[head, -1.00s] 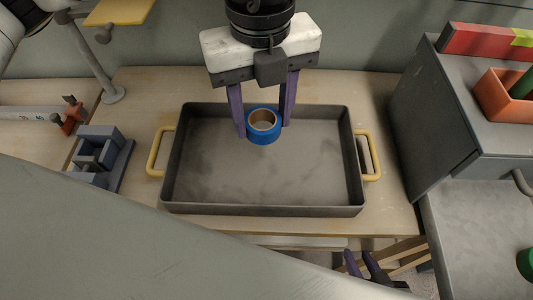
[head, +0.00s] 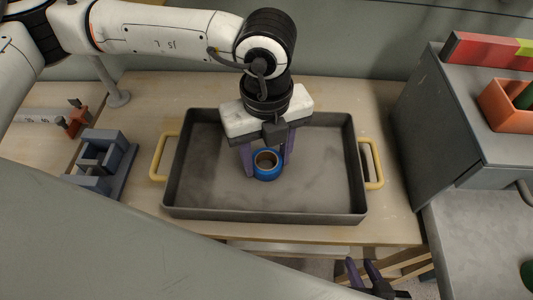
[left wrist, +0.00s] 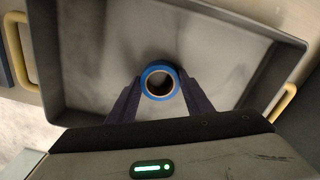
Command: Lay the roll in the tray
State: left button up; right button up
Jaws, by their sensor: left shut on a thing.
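The blue roll (head: 267,176) is a ring with a tan core, seen with its open hole facing up. My left gripper (head: 266,163) is shut on it, with a purple finger on each side. The roll is over the middle of the grey tray (head: 205,209), low inside its walls. I cannot tell whether it touches the tray floor. In the left wrist view the roll (left wrist: 160,71) sits between the fingertips (left wrist: 160,85). My right gripper (head: 362,266) is at the bottom of the head view, below the table edge, fingers apart and empty.
The tray has yellow handles (head: 374,163) at both ends and stands on a wooden table (head: 395,215). A blue-grey block holder (head: 105,160) and a red clamp (head: 77,121) are at left. A grey cabinet with an orange bin (head: 505,104) is at right. The tray is otherwise empty.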

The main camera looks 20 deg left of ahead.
pick_arm(q)
jog(key=shift+f+b, duration=0.25)
jog(key=shift+b, duration=0.15)
jog(key=o, duration=0.9)
jog(key=shift+r, duration=0.15)
notch_tip(320, 180, up, 12)
jog(key=shift+r+p, duration=0.2)
jog(key=shift+p, duration=0.1)
